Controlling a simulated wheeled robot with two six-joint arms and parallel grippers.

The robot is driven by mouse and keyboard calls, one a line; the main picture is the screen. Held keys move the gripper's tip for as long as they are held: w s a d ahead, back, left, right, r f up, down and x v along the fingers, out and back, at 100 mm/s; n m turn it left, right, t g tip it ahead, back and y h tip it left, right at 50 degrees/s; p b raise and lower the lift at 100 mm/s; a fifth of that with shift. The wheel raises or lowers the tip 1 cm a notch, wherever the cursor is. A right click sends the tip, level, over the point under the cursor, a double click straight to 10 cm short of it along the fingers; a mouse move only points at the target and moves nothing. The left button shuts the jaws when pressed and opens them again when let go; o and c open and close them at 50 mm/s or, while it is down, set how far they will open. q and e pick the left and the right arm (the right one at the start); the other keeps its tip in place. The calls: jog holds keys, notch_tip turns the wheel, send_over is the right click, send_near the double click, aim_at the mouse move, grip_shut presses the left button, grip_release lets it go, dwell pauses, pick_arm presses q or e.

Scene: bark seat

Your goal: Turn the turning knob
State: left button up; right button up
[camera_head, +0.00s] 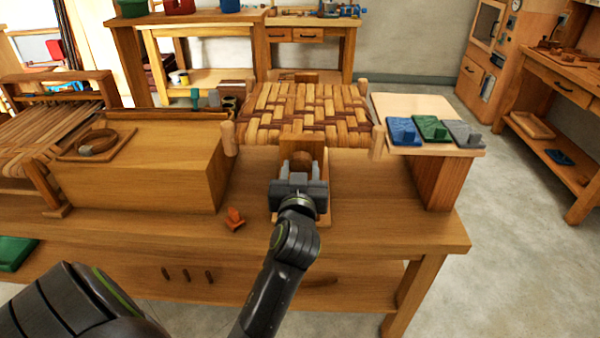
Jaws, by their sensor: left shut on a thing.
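A woven bark seat (305,108) lies on a wooden frame above the workbench, in the middle of the head view. In front of it stands a wooden block (312,147) with a round brown part, seemingly the turning knob (302,160), mostly hidden behind my gripper. My left gripper (300,172) reaches up from the bottom of the picture and is shut on this knob. Its fingers cover the contact, so the knob's angle cannot be told. My right gripper is not in view.
A small orange-brown wooden piece (235,219) lies on the workbench (385,215) left of my gripper. A large wooden box (140,165) stands at the left. Blue, green and grey pieces (432,130) sit on a board at the right. The bench's front right is clear.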

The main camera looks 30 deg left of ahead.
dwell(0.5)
pick_arm(q)
jog(key=o, duration=1)
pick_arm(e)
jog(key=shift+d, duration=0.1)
